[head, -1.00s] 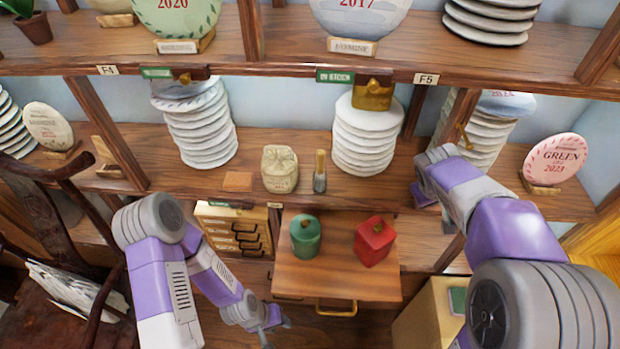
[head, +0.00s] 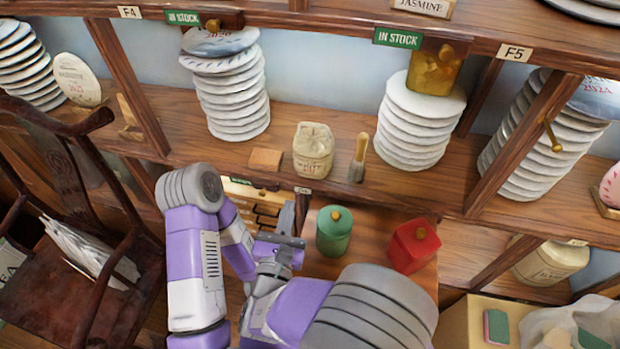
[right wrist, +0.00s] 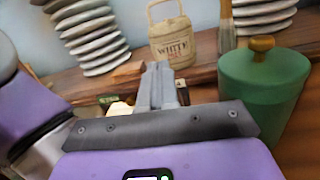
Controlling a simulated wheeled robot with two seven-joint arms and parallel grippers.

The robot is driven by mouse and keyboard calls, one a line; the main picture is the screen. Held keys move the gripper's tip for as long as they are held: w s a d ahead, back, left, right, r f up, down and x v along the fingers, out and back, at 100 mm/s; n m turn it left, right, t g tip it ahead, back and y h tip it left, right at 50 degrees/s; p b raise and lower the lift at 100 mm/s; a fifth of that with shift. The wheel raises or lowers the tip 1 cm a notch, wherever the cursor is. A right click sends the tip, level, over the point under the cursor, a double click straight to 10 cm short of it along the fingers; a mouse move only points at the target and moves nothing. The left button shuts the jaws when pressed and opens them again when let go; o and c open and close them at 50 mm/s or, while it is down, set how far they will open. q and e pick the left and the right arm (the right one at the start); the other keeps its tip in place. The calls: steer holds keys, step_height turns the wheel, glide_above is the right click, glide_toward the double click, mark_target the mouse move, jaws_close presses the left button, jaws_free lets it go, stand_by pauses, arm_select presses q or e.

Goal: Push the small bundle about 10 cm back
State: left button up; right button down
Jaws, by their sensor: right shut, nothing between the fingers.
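The small bundle (head: 313,152) is a cream wrapped packet with a tied top and dark lettering. It stands upright on the wooden shelf, between a flat brown block and a brush. In the right wrist view the bundle (right wrist: 172,40) shows the word WHITE, just beyond my fingertips. My right gripper (head: 287,209) is shut and empty, in front of and below the shelf edge, apart from the bundle. Its fingers also show in the right wrist view (right wrist: 158,70), pointing towards the shelf.
The brown block (head: 265,159) lies left of the bundle, the brush (head: 358,158) stands right. Plate stacks (head: 228,95) (head: 418,125) stand further back on both sides. Below are a green jar (head: 333,237) and a red box (head: 413,248). Bare shelf shows behind the bundle.

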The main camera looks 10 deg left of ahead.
mark_target(305, 165)
steer(key=shift+n+g, duration=0.4)
steer(key=shift+n, duration=0.3)
steer(key=w, duration=0.4)
steer(key=w+f+b, duration=0.1)
steer(key=w, duration=0.6)
steer(key=shift+w+d+f+b, duration=0.25)
steer(key=shift+w+d+b, duration=0.05)
steer(key=shift+w, duration=0.1)
arm_select(q)
steer(key=shift+x, duration=1)
steer(key=shift+a, duration=0.15)
